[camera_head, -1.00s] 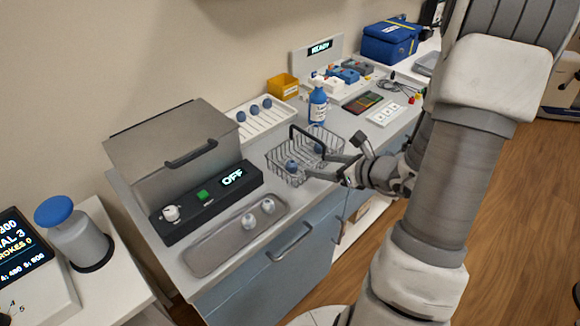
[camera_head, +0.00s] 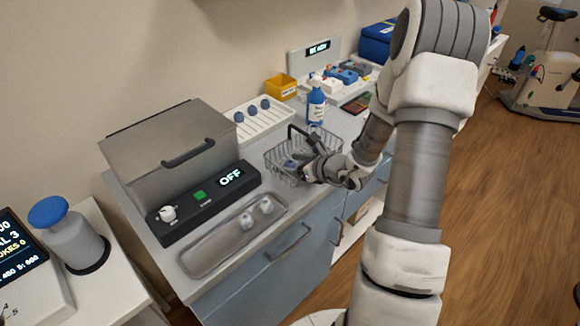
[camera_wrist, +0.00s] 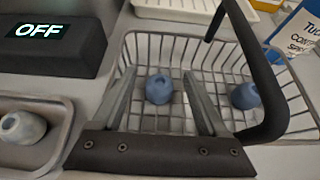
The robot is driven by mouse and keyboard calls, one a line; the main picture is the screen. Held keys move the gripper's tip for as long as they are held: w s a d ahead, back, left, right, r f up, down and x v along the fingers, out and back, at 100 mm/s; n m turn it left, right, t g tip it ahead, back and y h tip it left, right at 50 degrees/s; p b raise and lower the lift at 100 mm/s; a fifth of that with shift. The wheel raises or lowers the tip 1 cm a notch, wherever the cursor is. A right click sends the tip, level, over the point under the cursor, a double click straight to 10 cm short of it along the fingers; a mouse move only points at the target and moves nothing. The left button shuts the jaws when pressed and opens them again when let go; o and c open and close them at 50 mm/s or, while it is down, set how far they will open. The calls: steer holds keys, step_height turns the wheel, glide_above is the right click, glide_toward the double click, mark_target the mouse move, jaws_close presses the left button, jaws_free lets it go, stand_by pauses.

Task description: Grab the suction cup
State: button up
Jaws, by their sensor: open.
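In the wrist view, a blue suction cup (camera_wrist: 158,88) with a hole in its top sits in the wire basket (camera_wrist: 180,50). My gripper (camera_wrist: 159,74) is open, with one finger on each side of this cup in the picture; I cannot tell whether either touches it. A second blue suction cup (camera_wrist: 245,96) is in the basket to the right, beyond the right finger and partly behind the black handle (camera_wrist: 262,75). In the head view, my gripper (camera_head: 303,164) is at the basket (camera_head: 275,158) and hides most of its contents.
Two pale cups (camera_head: 256,212) lie in a metal tray (camera_head: 205,262) in front of the black box (camera_head: 190,212) reading OFF. A white rack (camera_head: 255,126) holds blue cups behind. A blue spray bottle (camera_head: 316,106) stands behind the basket, whose wire walls and arched handle are close to my gripper.

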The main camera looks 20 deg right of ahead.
steer(key=shift+s+f, duration=0.15)
steer(key=shift+f, duration=0.15)
steer(key=shift+c, duration=0.3)
jaws_close()
